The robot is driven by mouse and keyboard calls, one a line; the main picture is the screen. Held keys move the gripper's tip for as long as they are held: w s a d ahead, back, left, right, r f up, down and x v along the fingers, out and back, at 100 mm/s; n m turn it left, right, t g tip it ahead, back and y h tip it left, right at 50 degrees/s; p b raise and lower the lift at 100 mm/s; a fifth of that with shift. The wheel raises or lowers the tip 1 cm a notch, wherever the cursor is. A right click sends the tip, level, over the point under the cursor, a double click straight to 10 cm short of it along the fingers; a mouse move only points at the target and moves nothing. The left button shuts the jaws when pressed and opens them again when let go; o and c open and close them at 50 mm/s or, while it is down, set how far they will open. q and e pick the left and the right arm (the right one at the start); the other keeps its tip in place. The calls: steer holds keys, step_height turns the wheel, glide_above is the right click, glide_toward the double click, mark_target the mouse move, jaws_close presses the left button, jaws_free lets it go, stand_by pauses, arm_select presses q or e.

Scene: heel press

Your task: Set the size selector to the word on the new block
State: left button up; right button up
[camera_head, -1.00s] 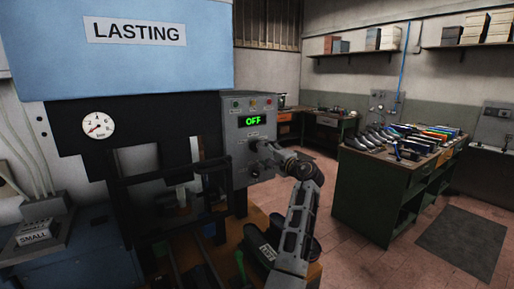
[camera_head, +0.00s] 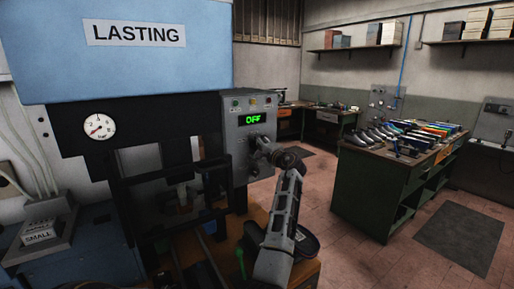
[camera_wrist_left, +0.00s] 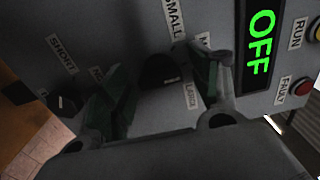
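The size selector (camera_wrist_left: 158,70) is a dark knob on the grey control panel in the left wrist view, with SMALL, a partly hidden M word and LARGE around it. Which word it points at I cannot tell. My left gripper (camera_wrist_left: 160,88) is open, its green-padded fingers on either side of the knob with gaps. In the head view my left gripper (camera_head: 266,148) is at the panel's (camera_head: 249,120) lower part and covers the knob. A block labelled SMALL (camera_head: 38,235) sits at the lower left. My right gripper is not in view.
A second knob (camera_wrist_left: 66,102) by the label SHORT lies just beyond one finger. The green display (camera_wrist_left: 261,47) reads OFF, with RUN and FAULT lamps beside it. The press frame (camera_head: 130,205) stands left of the panel. A green bench (camera_head: 375,195) is to the right.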

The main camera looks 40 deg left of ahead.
arm_select(q)
steer(key=c, duration=0.7)
steer(key=shift+c, duration=1.4)
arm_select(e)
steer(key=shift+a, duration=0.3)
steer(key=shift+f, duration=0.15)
arm_select(q)
steer(key=shift+f+n+b, duration=0.15)
steer(key=shift+n+b, duration=4.45)
steer(key=shift+b, duration=1.1)
steer(key=o, duration=1)
steer(key=shift+o, duration=0.2)
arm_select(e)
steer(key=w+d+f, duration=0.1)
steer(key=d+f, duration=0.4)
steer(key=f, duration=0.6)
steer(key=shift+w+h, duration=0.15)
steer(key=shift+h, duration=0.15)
